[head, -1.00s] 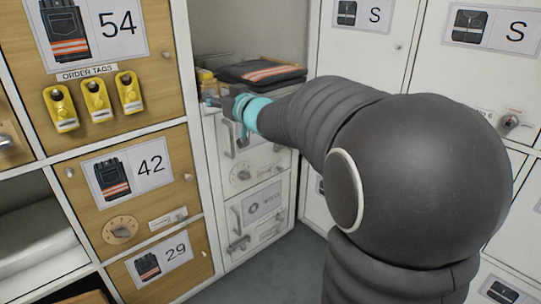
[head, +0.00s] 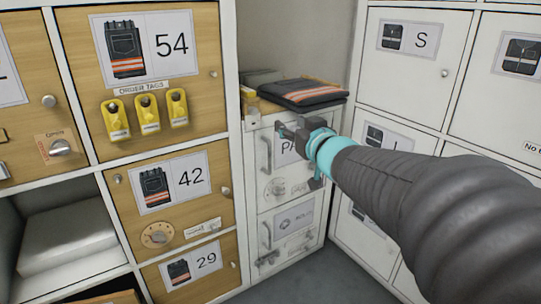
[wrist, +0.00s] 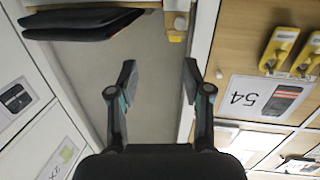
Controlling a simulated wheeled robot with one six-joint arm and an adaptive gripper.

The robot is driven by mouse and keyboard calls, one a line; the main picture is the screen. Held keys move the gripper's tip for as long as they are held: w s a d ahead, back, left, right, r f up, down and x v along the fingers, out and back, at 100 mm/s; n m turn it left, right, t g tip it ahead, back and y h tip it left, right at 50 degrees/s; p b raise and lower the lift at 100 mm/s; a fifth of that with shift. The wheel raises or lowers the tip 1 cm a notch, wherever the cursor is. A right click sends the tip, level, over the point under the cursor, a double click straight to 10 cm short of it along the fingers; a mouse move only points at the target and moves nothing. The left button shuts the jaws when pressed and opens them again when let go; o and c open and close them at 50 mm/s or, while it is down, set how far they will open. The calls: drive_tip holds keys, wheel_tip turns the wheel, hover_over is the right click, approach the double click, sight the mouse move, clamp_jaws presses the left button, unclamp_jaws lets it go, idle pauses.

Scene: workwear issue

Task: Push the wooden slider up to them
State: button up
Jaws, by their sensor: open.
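A small pale wood-coloured block (head: 251,109), with yellow on top, stands at the left front end of the white cabinet's top; it looks like the wooden slider, but I cannot be sure. It also shows at the top of the wrist view (wrist: 177,22). Folded dark garments with orange stripes (head: 304,92) lie to its right, with a gap between; they show at upper left in the wrist view (wrist: 75,22). My gripper (head: 284,128) is open and empty, in front of the cabinet, a little below and right of the block. Its fingers (wrist: 160,78) touch nothing visible.
A tall wooden locker (head: 203,105) with yellow order tags (head: 148,113) stands close on the left. White lockers (head: 405,75) stand on the right. The white cabinet (head: 262,205) has protruding handles on its front. A grey item (head: 262,77) lies behind the block.

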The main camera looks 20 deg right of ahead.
drive_tip(key=s+f+m+g+h+p, duration=0.3)
drive_tip(key=s+f+g+h+p, duration=0.1)
drive_tip(key=s, duration=0.9)
drive_tip(key=shift+s+d+f+m+g+h, duration=0.3)
drive_tip(key=shift+f+g+h, duration=0.3)
drive_tip(key=shift+g, duration=0.7)
drive_tip(key=shift+w, duration=0.1)
